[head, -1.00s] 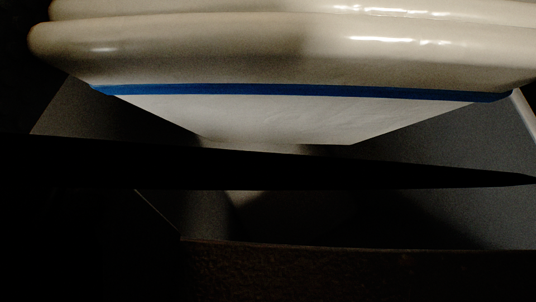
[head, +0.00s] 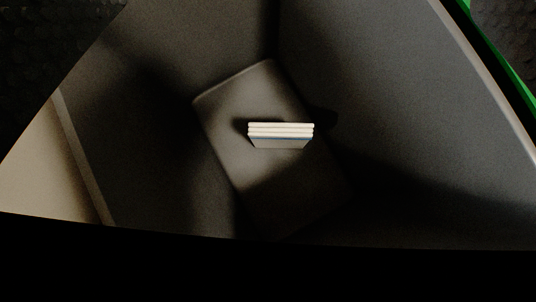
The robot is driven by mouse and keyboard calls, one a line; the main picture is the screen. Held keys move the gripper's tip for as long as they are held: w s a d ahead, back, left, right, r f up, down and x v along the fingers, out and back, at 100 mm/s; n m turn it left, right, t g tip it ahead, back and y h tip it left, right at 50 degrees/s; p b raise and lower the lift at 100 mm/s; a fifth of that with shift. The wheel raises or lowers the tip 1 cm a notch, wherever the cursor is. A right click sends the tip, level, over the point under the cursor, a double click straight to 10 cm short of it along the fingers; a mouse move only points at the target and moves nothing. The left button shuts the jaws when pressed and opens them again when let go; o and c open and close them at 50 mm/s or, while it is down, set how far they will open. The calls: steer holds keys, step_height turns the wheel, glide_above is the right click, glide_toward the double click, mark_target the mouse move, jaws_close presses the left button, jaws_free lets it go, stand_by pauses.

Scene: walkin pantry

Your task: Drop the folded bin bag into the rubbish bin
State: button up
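The folded bin bag (head: 280,136) is small and far below me in the head view. It shows pale stacked folds and a thin blue line under them. It is inside the rubbish bin (head: 360,90), over the bin's floor; I cannot tell whether it rests there or is still just above it. The bin's grey inner walls surround it. A black, unlit shape across the bottom of the view looks like part of my gripper (head: 268,272). The bag is clear of it, so my gripper is open and empty. Its fingertips cannot be made out.
Dark bumpy flooring (head: 45,55) shows at the upper left and upper right, outside the bin. A green edge (head: 512,75) runs beside the bin's rim at the upper right. A pale beige surface (head: 40,165) lies at the left.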

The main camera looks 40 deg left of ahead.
steer(key=p+v, duration=0.1)
steer(key=v, duration=0.7)
steer(key=shift+s, duration=0.1)
